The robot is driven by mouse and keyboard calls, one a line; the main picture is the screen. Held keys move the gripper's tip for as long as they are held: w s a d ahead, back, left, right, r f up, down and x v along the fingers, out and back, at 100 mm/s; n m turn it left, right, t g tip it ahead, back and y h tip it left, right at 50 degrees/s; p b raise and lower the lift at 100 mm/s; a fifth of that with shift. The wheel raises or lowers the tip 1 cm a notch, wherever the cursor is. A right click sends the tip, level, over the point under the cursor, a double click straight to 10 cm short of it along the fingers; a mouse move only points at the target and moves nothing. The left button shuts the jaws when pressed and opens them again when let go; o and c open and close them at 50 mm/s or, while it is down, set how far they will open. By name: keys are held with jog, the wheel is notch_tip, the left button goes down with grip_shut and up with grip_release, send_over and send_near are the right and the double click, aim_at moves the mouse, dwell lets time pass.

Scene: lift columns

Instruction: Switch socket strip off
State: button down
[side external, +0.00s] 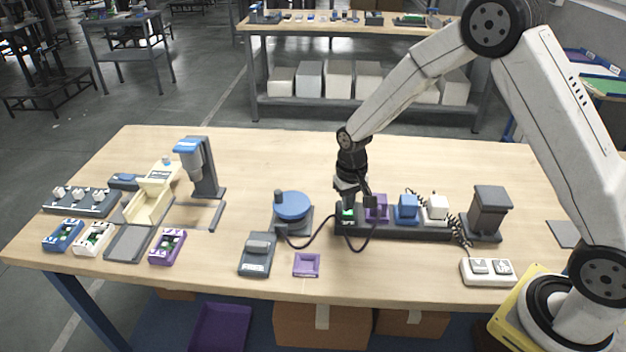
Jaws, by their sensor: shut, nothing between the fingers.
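The dark socket strip (400,236) lies on the table right of centre. A purple plug (377,209), a blue plug (408,210) and a white plug (437,209) stand in it. At its left end is a small green-lit part, probably the switch (348,214). My gripper (352,202) is shut and empty, pointing down right above this left end. Its fingers partly cover the green part. I cannot tell whether they touch it.
A dark grey block stand (487,212) and a white two-button box (487,271) are at right. A small purple tray (306,265) lies in front. The table's back middle is clear.

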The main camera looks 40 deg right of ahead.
aim_at(349, 214)
jog(key=shift+f, duration=0.75)
dwell(0.7)
jog(key=shift+r, duration=3.55)
jog(key=shift+s+r, duration=0.1)
jog(key=shift+s, duration=0.1)
jog(key=s+r+n+t, duration=0.2)
jog(key=s+r+n, duration=0.1)
jog(key=s, duration=1.3)
jog(key=shift+s+a+r+t, duration=0.15)
jog(key=shift+s+r+t, duration=0.05)
jog(key=shift+s+t, duration=0.15)
